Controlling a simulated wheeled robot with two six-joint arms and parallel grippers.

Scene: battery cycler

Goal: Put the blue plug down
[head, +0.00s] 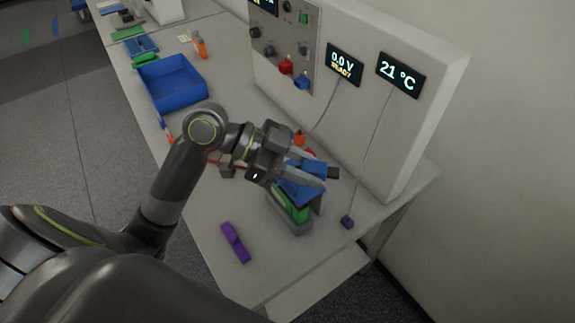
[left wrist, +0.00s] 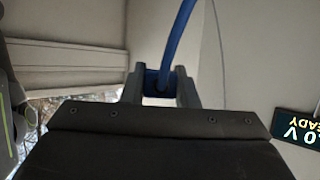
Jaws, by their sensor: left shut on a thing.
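The blue plug (left wrist: 152,80) is between the fingers of my left gripper (left wrist: 160,88) in the left wrist view, with a blue cable (left wrist: 181,40) rising from it. In the head view my left gripper (head: 320,170) is shut on it, above or beside a green block (head: 291,207) in a grey holder (head: 294,227). Blue parts (head: 303,190) show around the fingers there; I cannot tell plug from what lies below, nor whether they touch. My right gripper is not in view.
A white cycler (head: 430,110) with a socket panel and displays stands behind. A blue bin (head: 172,82) stands at far left. The bench's front right corner is clear.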

